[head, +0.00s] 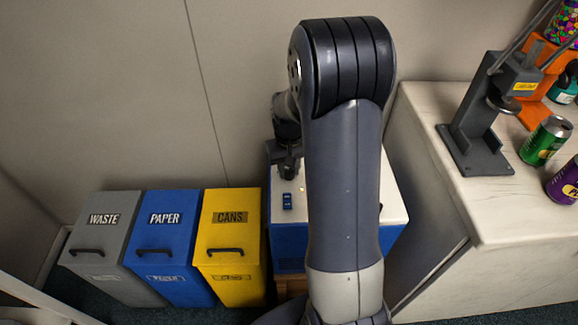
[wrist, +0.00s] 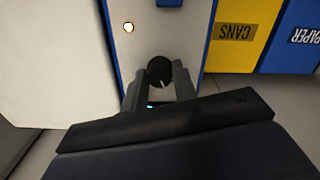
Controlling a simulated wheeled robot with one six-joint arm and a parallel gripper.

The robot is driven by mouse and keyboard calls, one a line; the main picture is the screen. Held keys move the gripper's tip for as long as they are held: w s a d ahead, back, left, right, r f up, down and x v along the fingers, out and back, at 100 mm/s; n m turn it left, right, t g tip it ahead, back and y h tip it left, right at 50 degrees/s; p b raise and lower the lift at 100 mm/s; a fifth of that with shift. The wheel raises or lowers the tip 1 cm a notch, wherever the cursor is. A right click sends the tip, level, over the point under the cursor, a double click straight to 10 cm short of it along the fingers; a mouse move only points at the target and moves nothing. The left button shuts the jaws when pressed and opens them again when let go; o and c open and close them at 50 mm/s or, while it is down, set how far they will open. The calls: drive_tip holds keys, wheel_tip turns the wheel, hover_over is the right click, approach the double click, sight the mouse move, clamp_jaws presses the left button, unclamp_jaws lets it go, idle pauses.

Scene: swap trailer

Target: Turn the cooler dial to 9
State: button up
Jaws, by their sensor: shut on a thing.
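The cooler is a blue box with a white top (head: 270,212), standing between the yellow bin and the counter. In the wrist view its white top (wrist: 150,45) carries a round black dial (wrist: 159,70) with a pale pointer mark. My gripper (wrist: 160,82) is shut on the dial, with one grey finger at each side of it. In the head view my gripper (head: 289,170) reaches down at the back of the cooler top, and my arm hides much of the cooler. The dial is hidden there. I cannot read any numbers around the dial.
A small lit lamp (wrist: 128,27) and a blue switch (head: 287,201) sit on the cooler top. Grey waste (head: 100,240), blue paper (head: 163,243) and yellow cans (head: 232,245) bins stand left. A counter (head: 490,205) with a press (head: 475,140) and cans stands right.

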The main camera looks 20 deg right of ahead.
sight(289, 171)
drive_tip(key=shift+m+p, duration=0.3)
drive_tip(key=shift+m, duration=1.7)
drive_tip(key=o, duration=1)
wheel_tip(289, 171, up, 11)
drive_tip(key=p, duration=0.1)
drive_tip(key=shift+f, duration=0.25)
